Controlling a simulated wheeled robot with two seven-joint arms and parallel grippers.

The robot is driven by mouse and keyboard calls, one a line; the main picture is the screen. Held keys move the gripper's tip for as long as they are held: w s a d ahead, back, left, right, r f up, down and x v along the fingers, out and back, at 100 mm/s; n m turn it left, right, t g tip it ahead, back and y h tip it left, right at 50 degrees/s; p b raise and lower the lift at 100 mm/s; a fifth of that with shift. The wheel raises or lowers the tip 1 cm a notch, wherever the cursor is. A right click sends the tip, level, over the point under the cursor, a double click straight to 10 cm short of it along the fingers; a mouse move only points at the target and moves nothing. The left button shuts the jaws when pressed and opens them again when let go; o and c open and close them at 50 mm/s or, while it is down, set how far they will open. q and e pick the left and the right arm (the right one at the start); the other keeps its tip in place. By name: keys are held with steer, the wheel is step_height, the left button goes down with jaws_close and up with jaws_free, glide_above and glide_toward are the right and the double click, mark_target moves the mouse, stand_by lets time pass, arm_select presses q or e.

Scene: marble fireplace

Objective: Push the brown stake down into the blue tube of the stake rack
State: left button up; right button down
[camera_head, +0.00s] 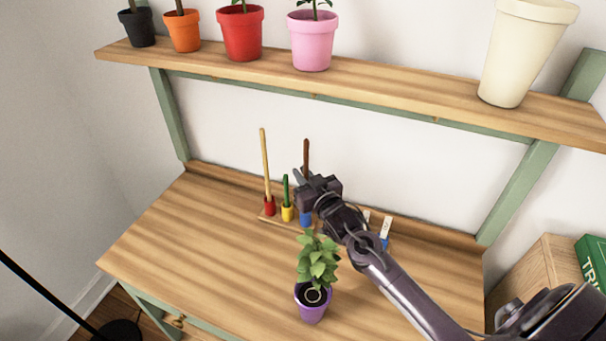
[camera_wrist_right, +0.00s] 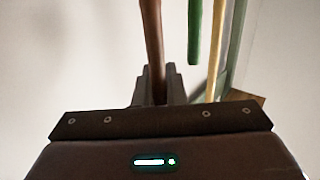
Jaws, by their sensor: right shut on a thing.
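The brown stake (camera_head: 306,153) stands upright above the blue tube (camera_head: 306,220) of the stake rack (camera_head: 268,217) in the head view. My right gripper (camera_head: 301,182) is shut on the brown stake, which also shows between its fingers in the right wrist view (camera_wrist_right: 153,45). The gripper hides the stake's lower part, so I cannot tell how deep it sits in the tube. A tan stake (camera_head: 265,160) stands in the red tube (camera_head: 269,206) and a short green stake (camera_head: 286,188) in the yellow tube (camera_head: 287,213). My left gripper is not in view.
A purple pot with a leafy plant (camera_head: 313,304) stands in front of the rack, near my right arm. A shelf (camera_head: 390,92) with several pots crosses above. The left part of the bench (camera_head: 170,235) is clear. White labels (camera_head: 386,228) stand right of the gripper.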

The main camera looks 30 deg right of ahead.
steer(key=shift+f, duration=0.45)
steer(key=shift+f+b, duration=0.3)
steer(key=shift+f, duration=0.4)
stand_by(0.4)
steer(key=shift+f+b, duration=0.35)
steer(key=shift+f, duration=0.25)
steer(key=shift+f+b, duration=0.3)
steer(key=shift+f, duration=0.15)
stand_by(0.6)
